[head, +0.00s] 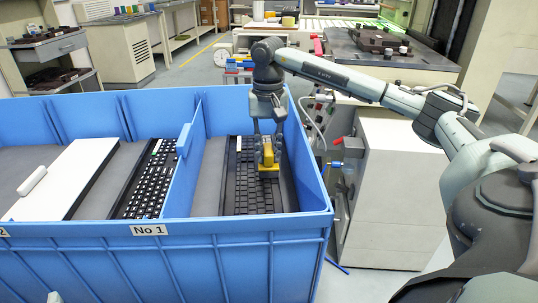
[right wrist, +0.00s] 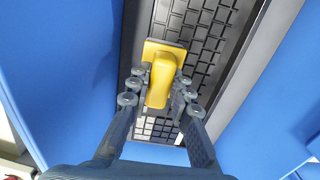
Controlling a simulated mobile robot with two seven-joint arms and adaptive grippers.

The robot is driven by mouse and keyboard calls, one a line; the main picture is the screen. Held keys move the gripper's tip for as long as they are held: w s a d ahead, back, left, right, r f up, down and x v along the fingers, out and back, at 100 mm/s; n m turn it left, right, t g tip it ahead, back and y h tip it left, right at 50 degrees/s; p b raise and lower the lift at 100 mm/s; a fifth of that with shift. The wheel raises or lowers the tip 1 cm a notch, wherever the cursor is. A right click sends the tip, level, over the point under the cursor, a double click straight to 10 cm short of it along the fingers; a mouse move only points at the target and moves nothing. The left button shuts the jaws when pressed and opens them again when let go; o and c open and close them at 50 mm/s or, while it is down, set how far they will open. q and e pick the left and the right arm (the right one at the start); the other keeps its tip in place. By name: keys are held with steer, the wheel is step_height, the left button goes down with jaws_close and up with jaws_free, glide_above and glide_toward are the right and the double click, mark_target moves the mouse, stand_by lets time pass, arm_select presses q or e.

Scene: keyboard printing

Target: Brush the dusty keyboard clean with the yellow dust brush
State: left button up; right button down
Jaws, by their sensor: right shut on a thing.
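A black keyboard (head: 248,200) lies in the right compartment of the blue bin. Its keys look greyish in the right wrist view (right wrist: 208,45). My right gripper (head: 268,150) points down over the keyboard, and its fingers are shut on the yellow dust brush (head: 268,168). In the right wrist view the brush (right wrist: 158,88) sits between the fingertips (right wrist: 156,90), its flat base over the keys. I cannot tell whether the base touches them.
The blue bin (head: 240,252) has high walls and a divider (head: 184,165) left of the keyboard's compartment. A white cabinet (head: 385,190) stands right of the bin.

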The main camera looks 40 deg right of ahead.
steer(key=shift+w+d+p, duration=0.55)
steer(key=shift+w+d, duration=0.8)
steer(key=shift+w, duration=0.35)
steer(key=shift+w+d+p, duration=0.55)
steer(key=shift+w+d, duration=0.8)
steer(key=shift+w, duration=0.3)
steer(key=shift+w+d+p, duration=0.55)
steer(key=shift+w+d, duration=0.8)
steer(key=shift+w, duration=0.35)
steer(key=shift+w+d, duration=1.05)
steer(key=shift+w, duration=0.2)
steer(key=shift+r+p, duration=0.4)
step_height(320, 180, up, 16)
steer(key=shift+p, duration=0.4)
step_height(320, 180, down, 14)
steer(key=shift+r, duration=0.25)
